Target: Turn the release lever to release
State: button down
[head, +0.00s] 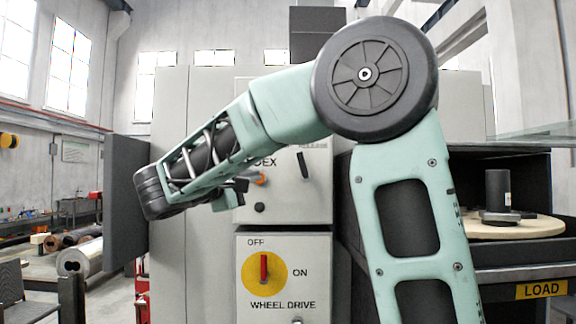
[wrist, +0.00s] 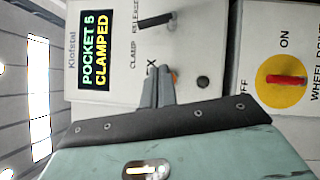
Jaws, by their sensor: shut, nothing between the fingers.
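The release lever is a short black bar on the grey control panel. In the head view the lever (head: 303,166) hangs nearly upright, slightly slanted, right of the INDEX lettering. In the wrist view the lever (wrist: 157,22) lies beside the sideways RELEASE and CLAMP labels. A display (wrist: 96,50) reads "POCKET 5 CLAMPED". My gripper (wrist: 157,72) is shut and empty, its fingers pointing at the panel below the lever in the picture, apart from it. In the head view my gripper (head: 241,185) is left of the lever, partly hidden by my arm.
An orange part (head: 260,178) sits close to my fingertips. A black knob (head: 259,208) is below it. The red wheel drive switch (head: 264,267) on its yellow disc is lower down. A shelf with a round wooden board (head: 520,227) stands at right.

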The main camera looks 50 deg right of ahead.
jog(key=p, duration=0.6)
send_near(302, 166)
jog(key=w+d, duration=0.4)
jog(key=w, duration=0.1)
jog(key=shift+s+d+r+t+p, duration=0.2)
jog(key=shift+s+d+r+p, duration=0.1)
jog(key=shift+s+d+p, duration=0.25)
jog(key=shift+s+d+r+t+p, duration=0.2)
jog(key=shift+s+d+r+p, duration=0.15)
jog(key=shift+s+d, duration=0.35)
jog(key=shift+b, duration=0.3)
